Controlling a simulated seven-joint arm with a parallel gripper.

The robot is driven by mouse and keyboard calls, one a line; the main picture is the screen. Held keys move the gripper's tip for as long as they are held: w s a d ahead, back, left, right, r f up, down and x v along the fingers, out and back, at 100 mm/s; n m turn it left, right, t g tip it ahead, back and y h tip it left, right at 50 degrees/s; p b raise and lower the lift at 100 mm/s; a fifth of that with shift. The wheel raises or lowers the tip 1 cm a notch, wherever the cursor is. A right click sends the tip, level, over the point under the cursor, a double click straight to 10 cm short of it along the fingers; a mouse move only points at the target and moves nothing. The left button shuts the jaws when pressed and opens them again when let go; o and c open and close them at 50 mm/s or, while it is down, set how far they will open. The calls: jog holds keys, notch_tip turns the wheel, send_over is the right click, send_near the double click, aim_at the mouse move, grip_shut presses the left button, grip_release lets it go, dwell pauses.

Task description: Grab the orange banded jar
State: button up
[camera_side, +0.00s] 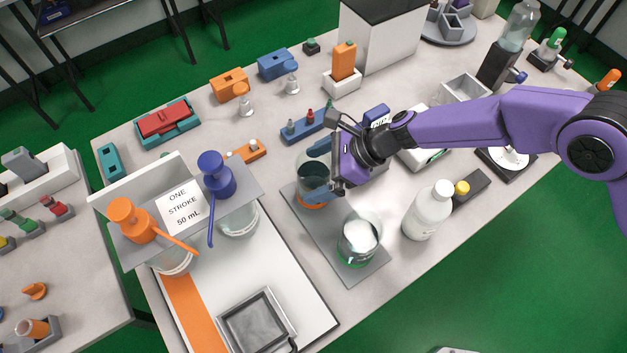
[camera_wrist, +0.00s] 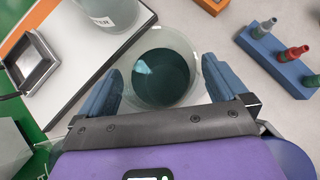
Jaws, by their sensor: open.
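The orange banded jar (camera_side: 309,185) is a clear glass vessel with dark liquid and an orange ring at its base. It stands upright on a grey plate (camera_side: 317,240). In the wrist view the jar (camera_wrist: 160,78) is seen from above; its band is hidden there. My gripper (camera_side: 328,168) is open at the jar's upper part, with one blue finger on each side. In the wrist view my gripper (camera_wrist: 165,76) has the jar between its fingers, and I cannot tell whether either finger touches the glass.
A green banded jar (camera_side: 358,240) stands on the same plate, nearer the camera. A white bottle (camera_side: 428,210) stands to the right. A blue rack (camera_side: 305,127) with small coloured pieces is behind. A dispenser stand (camera_side: 140,225) with orange and blue pumps is left.

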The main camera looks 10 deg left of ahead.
jog(key=shift+s+a+f, duration=0.1)
jog(key=shift+a+f, duration=0.35)
jog(key=shift+a, duration=0.05)
jog(key=c, duration=1.4)
jog(key=shift+c, duration=0.3)
jog(key=shift+r, duration=0.15)
